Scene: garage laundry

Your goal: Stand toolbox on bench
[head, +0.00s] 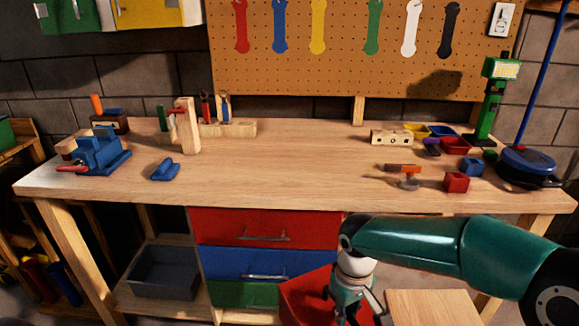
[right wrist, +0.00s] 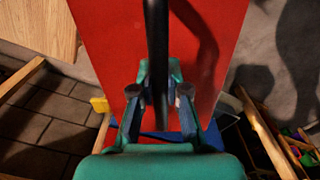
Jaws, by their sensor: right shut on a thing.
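The red toolbox (head: 302,296) hangs in front of the bench, below the level of its top, at the bottom middle of the head view. My right gripper (head: 352,304) is over it and hides part of it. In the right wrist view, the red toolbox top (right wrist: 215,45) fills the middle, and its black handle (right wrist: 155,55) runs between the fingers of my right gripper (right wrist: 160,98), which is shut on it. The wooden bench (head: 270,178) has a wide bare stretch in the middle of its top. My left gripper is out of view.
A blue vise (head: 97,152) and a small blue object (head: 166,169) are on the bench's left. Red (head: 456,182) and blue (head: 472,167) blocks and an orange-handled tool (head: 404,170) stand on the right. Drawers (head: 265,228) are below the top.

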